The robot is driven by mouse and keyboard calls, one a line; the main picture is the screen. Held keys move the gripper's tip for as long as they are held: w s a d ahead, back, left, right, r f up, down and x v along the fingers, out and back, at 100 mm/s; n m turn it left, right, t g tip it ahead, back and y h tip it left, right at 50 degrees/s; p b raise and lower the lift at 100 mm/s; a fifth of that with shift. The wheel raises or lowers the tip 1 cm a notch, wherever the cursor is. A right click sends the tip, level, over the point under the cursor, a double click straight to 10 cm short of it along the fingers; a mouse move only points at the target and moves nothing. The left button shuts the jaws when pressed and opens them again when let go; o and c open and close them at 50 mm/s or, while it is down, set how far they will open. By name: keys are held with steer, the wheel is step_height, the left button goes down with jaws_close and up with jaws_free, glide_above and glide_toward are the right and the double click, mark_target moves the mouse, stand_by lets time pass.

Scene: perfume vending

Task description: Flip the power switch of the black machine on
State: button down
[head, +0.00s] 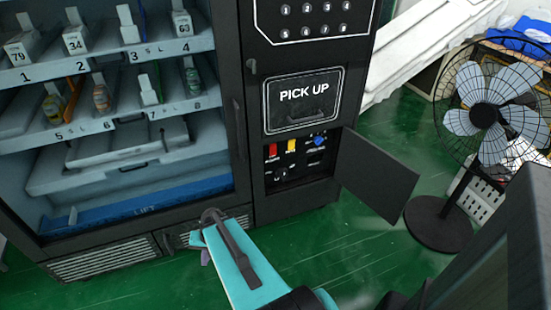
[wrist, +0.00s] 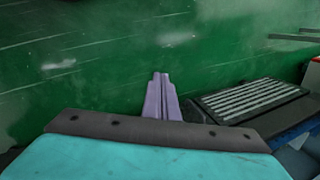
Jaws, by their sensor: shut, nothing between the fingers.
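The black machine (head: 240,90) stands at the left and middle of the head view. Below its PICK UP hatch (head: 303,99), a small compartment is open. Inside are a red part (head: 272,152), a yellow part (head: 291,146), a blue knob (head: 319,140) and a dark knob (head: 281,174). Which one is the power switch, and its position, I cannot tell. My gripper (head: 205,258) is low in front of the machine, left of the compartment and apart from it. Its purple fingers (wrist: 161,98) are shut and empty in the wrist view, over green floor.
The compartment's dark door (head: 376,176) swings out to the right. A black fan (head: 484,115) stands farther right. A vent grille (wrist: 243,99) is at the right of the wrist view. The green floor (head: 345,245) before the door is clear.

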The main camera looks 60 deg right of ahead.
steer(key=w+d+r+m+t+h+b, duration=0.15)
steer(key=d+r+m, duration=0.25)
steer(key=d, duration=0.7)
steer(key=w+d+r+m+t+h+b, duration=0.1)
steer(key=d+r+m+t+h, duration=0.3)
steer(key=d, duration=0.7)
steer(key=s+d+r+m+h, duration=0.1)
steer(key=s+d+r+m, duration=0.1)
steer(key=s+d+r, duration=0.2)
steer(key=s+d+r+m+h+b, duration=0.1)
steer(key=s+d+r, duration=0.3)
steer(key=d, duration=0.7)
steer(key=s+d+r+m+t+h+b, duration=0.1)
steer(key=s+d+r+m, duration=0.2)
steer(key=d, duration=0.4)
step_height(320, 180, up, 3)
steer(key=shift+s+d+f, duration=0.1)
steer(key=shift+s+d, duration=0.1)
steer(key=shift+s, duration=0.25)
steer(key=shift+f, duration=0.1)
glide_toward(273, 154)
steer(key=shift+w+f, duration=0.75)
steer(key=shift+f, duration=0.8)
steer(key=shift+w+d+f+b, duration=0.2)
steer(key=shift+w+d+b, duration=0.1)
steer(key=shift+w+d, duration=1.05)
